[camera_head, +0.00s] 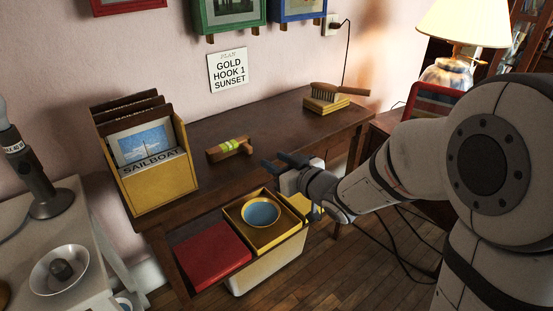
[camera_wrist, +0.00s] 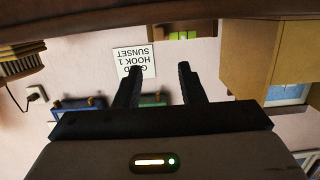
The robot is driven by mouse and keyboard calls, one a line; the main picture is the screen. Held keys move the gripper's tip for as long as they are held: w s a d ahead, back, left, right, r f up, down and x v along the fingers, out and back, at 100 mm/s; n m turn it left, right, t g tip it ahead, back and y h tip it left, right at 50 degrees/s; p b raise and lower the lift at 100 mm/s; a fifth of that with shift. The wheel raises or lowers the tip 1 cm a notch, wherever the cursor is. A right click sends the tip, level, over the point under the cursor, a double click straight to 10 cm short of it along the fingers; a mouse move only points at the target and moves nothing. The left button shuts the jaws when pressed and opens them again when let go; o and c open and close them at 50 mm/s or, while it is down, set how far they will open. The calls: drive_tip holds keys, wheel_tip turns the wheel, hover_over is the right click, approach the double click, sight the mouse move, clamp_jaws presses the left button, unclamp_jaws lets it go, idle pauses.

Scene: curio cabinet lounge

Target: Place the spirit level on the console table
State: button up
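The spirit level (camera_head: 229,148), a short wooden block with a bright green vial, lies on the dark console table (camera_head: 285,127) near its middle. Its green part also shows upside down at the top of the wrist view (camera_wrist: 182,35). My gripper (camera_head: 274,161) is just right of the level at the table's front edge, apart from it. In the wrist view its two fingers (camera_wrist: 159,68) are spread with nothing between them.
An open drawer below holds a red box (camera_head: 211,255) and a yellow tray (camera_head: 291,236) with a blue bowl (camera_head: 261,211). A yellow record holder (camera_head: 166,188) stands at the table's left. A brush (camera_head: 338,90) lies on a yellow block (camera_head: 326,105) at its right end.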

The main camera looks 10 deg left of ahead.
drive_tip(key=shift+s+d, duration=0.1)
drive_tip(key=shift+s, duration=0.05)
drive_tip(key=s+d+f+m+g+h, duration=0.1)
drive_tip(key=s+d+f+m+h, duration=0.15)
drive_tip(key=d+h, duration=0.55)
drive_tip(key=s+d+f+m+h, duration=0.1)
drive_tip(key=d+f+m+h, duration=0.2)
drive_tip(key=d, duration=1)
drive_tip(key=s+d+m+g, duration=0.2)
drive_tip(key=s+g, duration=0.2)
drive_tip(key=s, duration=0.4)
drive_tip(key=s+d+m+g+h, duration=0.1)
drive_tip(key=s+d+m+g, duration=0.1)
drive_tip(key=s, duration=0.7)
drive_tip(key=shift+d+f+g, duration=0.15)
drive_tip(key=shift+d+g, duration=0.55)
drive_tip(key=shift+g, duration=0.4)
drive_tip(key=shift+s, duration=0.1)
wheel_tip(320, 180, up, 29)
drive_tip(key=t+p, duration=0.1)
drive_tip(key=p, duration=2.5)
drive_tip(key=shift+s, duration=0.15)
